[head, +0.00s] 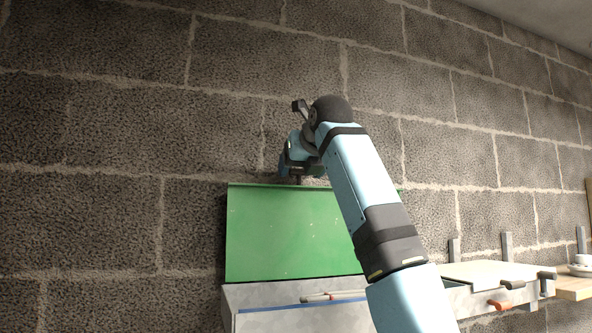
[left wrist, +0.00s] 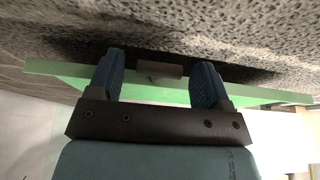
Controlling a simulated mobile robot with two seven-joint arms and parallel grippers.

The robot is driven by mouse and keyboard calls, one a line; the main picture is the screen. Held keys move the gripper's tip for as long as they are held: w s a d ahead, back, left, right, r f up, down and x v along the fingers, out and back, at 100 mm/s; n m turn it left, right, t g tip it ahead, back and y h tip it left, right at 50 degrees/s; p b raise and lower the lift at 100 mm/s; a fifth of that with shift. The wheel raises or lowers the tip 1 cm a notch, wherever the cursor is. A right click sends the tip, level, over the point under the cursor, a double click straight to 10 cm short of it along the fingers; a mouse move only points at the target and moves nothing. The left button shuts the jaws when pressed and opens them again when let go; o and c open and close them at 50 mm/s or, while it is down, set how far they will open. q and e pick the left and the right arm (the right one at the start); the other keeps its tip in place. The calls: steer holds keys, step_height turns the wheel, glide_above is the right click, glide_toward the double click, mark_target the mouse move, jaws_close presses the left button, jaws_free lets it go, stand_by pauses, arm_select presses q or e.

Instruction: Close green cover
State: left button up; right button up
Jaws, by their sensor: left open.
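The green cover (head: 285,235) stands raised against the block wall, above a grey box (head: 260,296). My left gripper (head: 299,179) is at the cover's top edge. In the left wrist view the open fingers of my left gripper (left wrist: 158,78) reach the pale green edge of the cover (left wrist: 70,70). A small grey-brown tab (left wrist: 160,72) at that edge lies between the two fingers, with gaps at both sides. Whether the fingers touch the cover is hard to tell. My left arm hides the cover's right part in the head view. My right gripper is not in view.
A red-and-white rod-like piece (head: 333,296) lies at the box's front. To the right are a pale closed box (head: 485,272) with an orange handle (head: 499,305), and a wooden shelf (head: 574,287) bearing a white dish (head: 581,270). The block wall (head: 110,130) is close behind the cover.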

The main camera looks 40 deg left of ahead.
mark_target(297, 175)
arm_select(q)
steer(key=shift+p+x, duration=0.35)
steer(key=shift+x, duration=1.4)
steer(key=shift+d, duration=0.1)
steer(key=c, duration=1.3)
